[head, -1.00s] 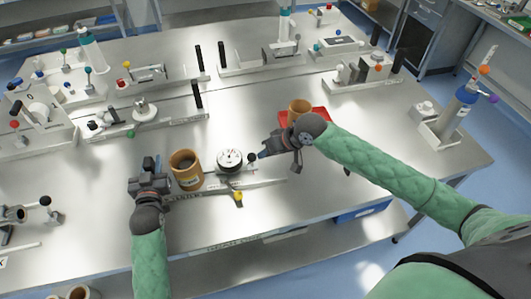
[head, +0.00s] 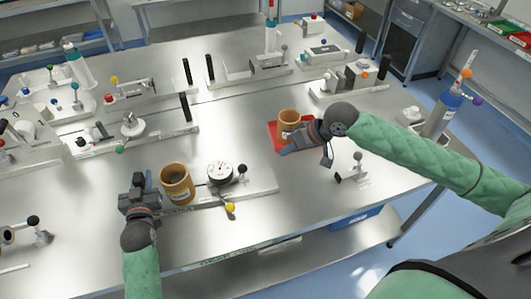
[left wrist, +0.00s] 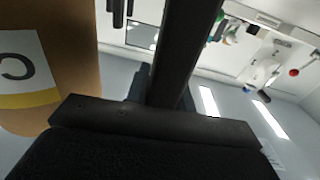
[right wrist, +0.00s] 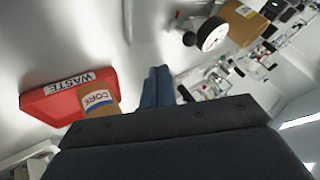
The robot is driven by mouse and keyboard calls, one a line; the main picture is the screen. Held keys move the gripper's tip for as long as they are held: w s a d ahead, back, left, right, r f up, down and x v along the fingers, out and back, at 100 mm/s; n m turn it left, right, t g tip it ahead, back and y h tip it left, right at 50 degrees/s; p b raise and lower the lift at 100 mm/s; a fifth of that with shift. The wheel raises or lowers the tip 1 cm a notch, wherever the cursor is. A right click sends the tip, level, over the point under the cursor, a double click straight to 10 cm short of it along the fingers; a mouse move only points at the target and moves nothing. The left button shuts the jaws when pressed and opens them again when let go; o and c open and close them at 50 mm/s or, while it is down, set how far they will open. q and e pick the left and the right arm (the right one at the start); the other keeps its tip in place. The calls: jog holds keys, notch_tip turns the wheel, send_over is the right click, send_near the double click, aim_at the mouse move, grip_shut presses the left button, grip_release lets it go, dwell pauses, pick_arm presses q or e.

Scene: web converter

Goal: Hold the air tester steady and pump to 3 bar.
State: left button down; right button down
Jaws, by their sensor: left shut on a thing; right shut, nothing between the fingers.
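The air tester is a flat metal base (head: 262,182) with a round white dial gauge (head: 220,172), a dark ball knob (head: 242,169) and a yellow knob (head: 230,208). The dial reading is too small to tell. My left gripper (head: 143,190) is at the tester's left end, beside a tan core (head: 177,184), and appears shut on a dark upright post (left wrist: 180,50). The core fills the left of the left wrist view (left wrist: 40,75). My right gripper (head: 290,148) is shut and empty by the red tray, away from the gauge; its blue fingertips (right wrist: 157,86) are together.
The red WASTE tray (right wrist: 60,95) holds another tan core (head: 289,118). A small metal stand with a ball knob (head: 352,172) is at the front right. Several other fixtures line the back. Bare table lies between tester and tray.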

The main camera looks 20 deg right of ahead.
aim_at(243, 171)
jog(key=s+d+f+m+t+y, duration=0.3)
jog(key=f+m+t+y, duration=0.3)
jog(key=m, duration=0.3)
jog(key=x, duration=0.9)
jog(key=shift+w+a+r, duration=0.2)
jog(key=shift+a+r, duration=0.05)
jog(key=shift+a, duration=0.1)
jog(key=shift+s+a+f, duration=0.1)
jog(key=shift+a+f, duration=0.05)
jog(key=shift+a, duration=0.4)
jog(key=shift+s+a+f, duration=0.1)
jog(key=shift+a, duration=0.5)
jog(key=shift+a+f, duration=0.2)
jog(key=shift+a, duration=0.6)
